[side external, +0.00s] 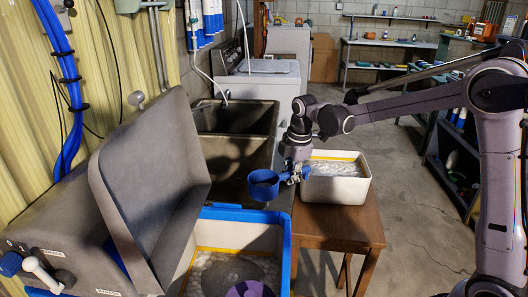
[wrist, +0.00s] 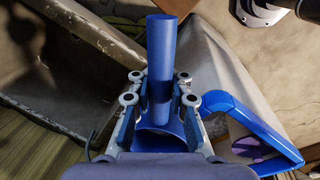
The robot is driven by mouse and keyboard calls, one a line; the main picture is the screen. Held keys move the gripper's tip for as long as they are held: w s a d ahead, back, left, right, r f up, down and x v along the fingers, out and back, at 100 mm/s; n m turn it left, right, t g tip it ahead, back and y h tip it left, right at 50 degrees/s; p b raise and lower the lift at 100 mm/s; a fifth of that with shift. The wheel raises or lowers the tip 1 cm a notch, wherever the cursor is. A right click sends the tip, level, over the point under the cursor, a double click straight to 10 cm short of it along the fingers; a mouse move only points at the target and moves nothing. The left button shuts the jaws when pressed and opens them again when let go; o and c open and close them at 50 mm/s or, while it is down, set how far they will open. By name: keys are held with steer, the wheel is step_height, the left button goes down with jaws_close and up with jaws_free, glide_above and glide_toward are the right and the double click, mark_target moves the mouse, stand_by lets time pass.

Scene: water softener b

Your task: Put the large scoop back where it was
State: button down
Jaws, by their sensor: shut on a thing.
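My gripper (side external: 297,172) is shut on a blue scoop (side external: 264,185) and holds it in the air, its round cup to the left of the fingers. The scoop is left of a white bin (side external: 337,190) and in front of the dark sink in the picture. In the wrist view, the blue scoop (wrist: 161,60) runs between the finger pads of my gripper (wrist: 160,103). A purple scoop (side external: 250,289) lies on pale grains in the blue-rimmed tank (side external: 287,250), partly cut off by the picture's lower edge. I cannot compare the two scoops' full sizes.
The white bin holds pale grains and stands on a wooden stool (side external: 340,228). The tank's grey lid (side external: 150,185) stands raised on the left. A dark double sink (side external: 238,150) is behind the tank. Open concrete floor (side external: 420,200) is to the right.

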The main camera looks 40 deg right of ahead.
steer(key=s+d+f+m+g+h, duration=0.2)
steer(key=s+d+f+m, duration=0.2)
steer(key=s+f+m, duration=0.7)
steer(key=s+d+r+m, duration=0.1)
steer(key=s+d+m, duration=0.45)
steer(key=d, duration=0.35)
steer(key=s+d+r+m, duration=0.1)
steer(key=s+d+m, duration=0.4)
steer(key=d, duration=0.4)
steer(key=n, duration=0.2)
glide_above(349, 229)
steer(key=shift+m+g+y, duration=0.25)
steer(key=shift+g+y, duration=0.05)
step_height(349, 229, down, 7)
steer(key=shift+a+r, duration=0.1)
steer(key=shift+a, duration=0.05)
steer(key=shift+f, duration=2.05)
steer(key=shift+f, duration=0.1)
steer(key=c, duration=1.3)
jaws_free()
steer(key=shift+o, duration=0.2)
